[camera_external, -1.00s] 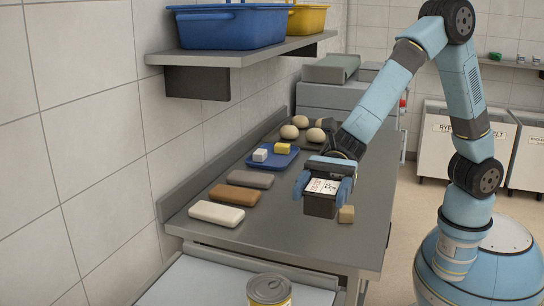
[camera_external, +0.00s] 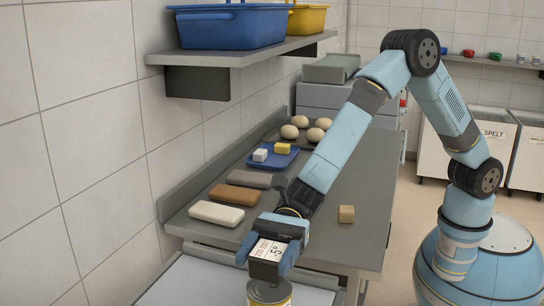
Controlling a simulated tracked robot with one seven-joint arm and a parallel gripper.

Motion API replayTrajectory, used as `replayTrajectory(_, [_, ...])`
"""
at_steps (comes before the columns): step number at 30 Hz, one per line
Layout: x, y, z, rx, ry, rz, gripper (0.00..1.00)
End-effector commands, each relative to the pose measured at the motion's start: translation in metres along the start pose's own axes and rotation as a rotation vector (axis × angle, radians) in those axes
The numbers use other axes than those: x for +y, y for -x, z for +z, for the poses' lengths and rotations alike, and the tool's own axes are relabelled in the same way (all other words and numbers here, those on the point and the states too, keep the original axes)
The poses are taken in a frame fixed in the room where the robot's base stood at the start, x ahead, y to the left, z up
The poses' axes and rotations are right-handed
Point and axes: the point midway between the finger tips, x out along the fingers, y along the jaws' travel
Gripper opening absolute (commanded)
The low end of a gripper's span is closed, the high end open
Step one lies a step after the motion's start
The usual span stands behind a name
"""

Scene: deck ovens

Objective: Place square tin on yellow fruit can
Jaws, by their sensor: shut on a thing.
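The square tin (camera_external: 266,266) is dark-sided with a white printed label on top. My gripper (camera_external: 267,252) is shut on it, with one blue finger on either side. The yellow fruit can (camera_external: 268,293) stands upright on the pale surface at the bottom of the view, cut off by the frame edge. The tin is over the back part of the can's top. I cannot tell whether the two touch or a small gap is left between them.
Several long blocks, one of them the white one (camera_external: 216,214), lie along the steel counter (camera_external: 330,235). A blue tray (camera_external: 262,167) with two small blocks and several dough balls (camera_external: 289,132) are farther back. A shelf holds a blue tub (camera_external: 230,27).

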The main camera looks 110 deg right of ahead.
Motion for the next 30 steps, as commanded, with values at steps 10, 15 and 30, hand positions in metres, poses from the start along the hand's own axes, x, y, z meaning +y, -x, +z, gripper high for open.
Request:
replayTrajectory(10, [-0.001,-0.001,-0.033,0.000,0.000,0.000,0.29])
replayTrajectory(15, [-0.001,-0.001,-0.033,0.000,0.000,0.000,0.29])
replayTrajectory(30, [-0.001,-0.001,-0.034,0.001,-0.001,0.000,0.93])
